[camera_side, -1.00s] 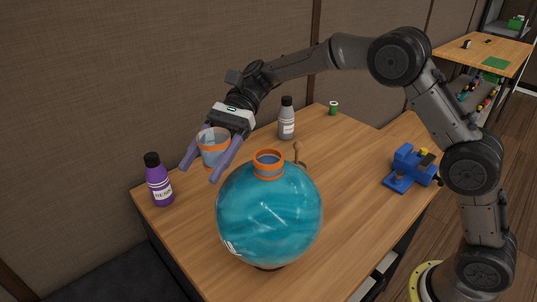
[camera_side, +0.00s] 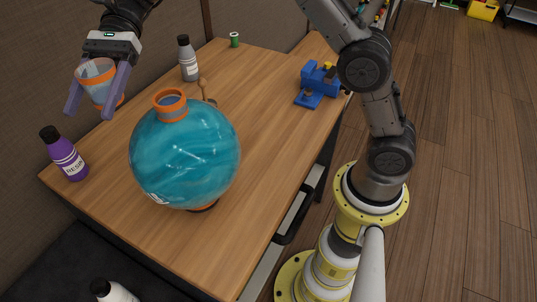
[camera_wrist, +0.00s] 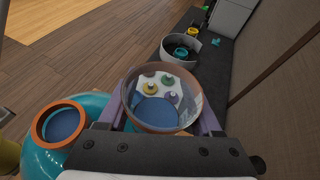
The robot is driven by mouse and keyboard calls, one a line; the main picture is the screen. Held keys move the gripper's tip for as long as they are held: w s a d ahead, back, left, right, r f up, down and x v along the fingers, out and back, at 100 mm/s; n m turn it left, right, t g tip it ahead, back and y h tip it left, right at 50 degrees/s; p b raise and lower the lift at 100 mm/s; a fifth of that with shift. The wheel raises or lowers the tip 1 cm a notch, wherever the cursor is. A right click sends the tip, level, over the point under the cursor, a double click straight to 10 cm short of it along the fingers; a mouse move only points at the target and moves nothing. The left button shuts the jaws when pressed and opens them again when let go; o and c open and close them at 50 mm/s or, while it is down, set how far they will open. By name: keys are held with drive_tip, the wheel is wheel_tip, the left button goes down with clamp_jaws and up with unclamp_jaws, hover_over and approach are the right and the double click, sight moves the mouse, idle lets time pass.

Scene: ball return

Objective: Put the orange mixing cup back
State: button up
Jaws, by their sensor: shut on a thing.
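The orange mixing cup (camera_side: 98,82) is a clear cup with an orange rim and an orange band near its base. My gripper (camera_side: 89,112) is shut on it, a purple finger on each side. It is held in the air above the table's far left edge, left of the big ball. In the wrist view the cup (camera_wrist: 158,108) is seen into from above, between the fingers. Several coloured knobs on a white surface show through its clear wall. The cup's contents cannot be made out.
A teal marbled ball (camera_side: 185,158) with an orange neck stands on the table (camera_side: 250,160). A purple bottle (camera_side: 65,157), grey bottle (camera_side: 188,60), wooden stick (camera_side: 204,90) and blue vise (camera_side: 319,84) surround it. A white round bin (camera_wrist: 188,50) stands on a dark surface. The table's front is clear.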

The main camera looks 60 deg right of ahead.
drive_tip(key=d+r+m+t, duration=0.2)
drive_tip(key=d, duration=0.5)
drive_tip(key=m+t, duration=0.7)
drive_tip(key=t, duration=0.1)
hover_over(263, 164)
drive_tip(key=shift+s+f, duration=0.1)
drive_tip(key=shift+f, duration=0.65)
wheel_tip(263, 164, down, 28)
drive_tip(key=shift+r, duration=0.15)
drive_tip(key=o, duration=1.4)
drive_tip(key=shift+o, duration=0.2)
